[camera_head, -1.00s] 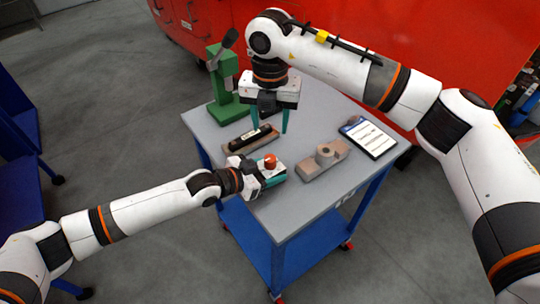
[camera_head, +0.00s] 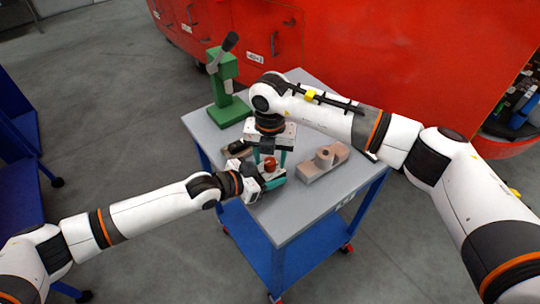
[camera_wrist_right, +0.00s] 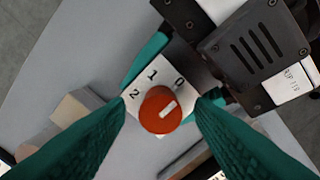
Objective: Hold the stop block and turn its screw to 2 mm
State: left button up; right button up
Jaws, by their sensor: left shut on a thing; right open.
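The stop block (camera_wrist_right: 186,70) is a pale block marked 0, 1 and 2, with an orange screw knob (camera_wrist_right: 160,109) on top. The knob's white line points to the upper right, roughly toward the 0. In the head view the knob (camera_head: 270,162) shows above my left gripper (camera_head: 268,181), which is shut on the block over the table. My right gripper (camera_head: 270,160) points down from above, open. In the right wrist view its teal fingers (camera_wrist_right: 160,106) stand on either side of the knob; I cannot tell if they touch it.
The grey table (camera_head: 310,205) carries a green lever press (camera_head: 226,88) at the back left. A brownish block with a round boss (camera_head: 323,163) lies to the right of the grippers. A tan holder with a dark part (camera_head: 236,149) lies to their left. The table's front is clear.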

jog(key=c, duration=1)
jog(key=shift+n, duration=0.4)
jog(key=n, duration=1.6)
jog(key=shift+n, duration=0.3)
jog(key=n, duration=0.6)
pick_arm(q)
jog(key=shift+f, duration=0.1)
pick_arm(e)
jog(key=shift+w+n, duration=0.1)
jog(key=shift+n, duration=0.2)
